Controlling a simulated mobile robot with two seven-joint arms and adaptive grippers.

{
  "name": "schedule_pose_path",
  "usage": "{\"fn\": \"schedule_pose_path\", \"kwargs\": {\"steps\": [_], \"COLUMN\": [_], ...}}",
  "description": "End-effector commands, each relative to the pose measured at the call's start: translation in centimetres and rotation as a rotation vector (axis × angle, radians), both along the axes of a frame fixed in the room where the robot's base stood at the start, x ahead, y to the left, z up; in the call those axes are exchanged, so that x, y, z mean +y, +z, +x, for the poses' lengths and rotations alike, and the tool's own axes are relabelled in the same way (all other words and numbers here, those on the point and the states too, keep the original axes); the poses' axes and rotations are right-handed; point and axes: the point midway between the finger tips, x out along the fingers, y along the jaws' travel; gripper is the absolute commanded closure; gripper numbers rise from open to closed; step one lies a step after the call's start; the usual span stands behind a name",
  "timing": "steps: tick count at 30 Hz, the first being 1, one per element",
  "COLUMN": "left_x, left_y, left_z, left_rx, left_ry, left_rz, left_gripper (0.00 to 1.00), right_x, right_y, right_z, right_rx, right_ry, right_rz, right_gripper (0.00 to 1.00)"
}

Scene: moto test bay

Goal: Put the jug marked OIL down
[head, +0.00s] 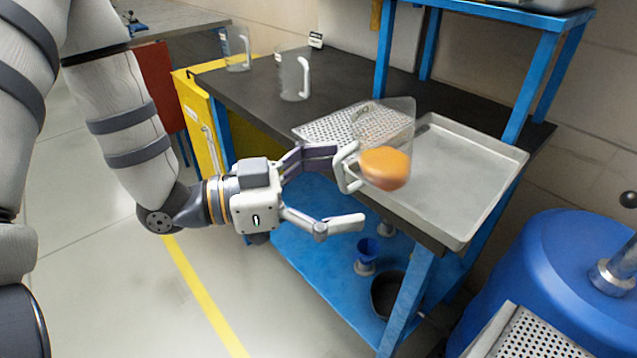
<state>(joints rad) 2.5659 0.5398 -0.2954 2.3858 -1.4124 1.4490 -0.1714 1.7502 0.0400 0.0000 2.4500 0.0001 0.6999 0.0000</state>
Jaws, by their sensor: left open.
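My right gripper is not in view.
A dark workbench (262,85) holds two clear jugs, one nearer (293,75) and one farther (237,50). A perforated plate (325,127) and a shallow metal tray (455,165) lie on it. A blue shelf post stands behind. A blue drum (540,270) is at right.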

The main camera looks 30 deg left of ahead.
Motion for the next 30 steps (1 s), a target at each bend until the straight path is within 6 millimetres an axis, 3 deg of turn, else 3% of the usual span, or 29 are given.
{"fn": "schedule_pose_path", "kwargs": {"steps": [3, 9, 24, 26, 29, 30], "left_x": [2.3, 4.3, 4.5, 4.4, 4.5, 4.7], "left_y": [0.0, 0.0, -0.6, -2.7, -10.3, -14.3], "left_z": [-1.9, -3.8, -3.9, -3.3, -2.7, -3.4], "left_rx": [-0.001, 0.0, 0.02, 0.093, 0.358, 0.5], "left_ry": [0.003, 0.001, 0.008, 0.038, 0.149, 0.204], "left_rz": [0.001, 0.0, 0.01, 0.047, 0.17, 0.232], "left_gripper": [0.0, 0.0, 0.0, 0.0, 0.0, 0.0], "right_x": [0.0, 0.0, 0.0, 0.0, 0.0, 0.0], "right_y": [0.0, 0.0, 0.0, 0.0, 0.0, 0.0], "right_z": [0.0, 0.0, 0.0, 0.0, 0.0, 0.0], "right_rx": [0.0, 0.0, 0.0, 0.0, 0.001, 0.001], "right_ry": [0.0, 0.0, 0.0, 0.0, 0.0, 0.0], "right_rz": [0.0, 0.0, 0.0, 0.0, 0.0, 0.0], "right_gripper": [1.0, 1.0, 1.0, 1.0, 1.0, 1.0]}}
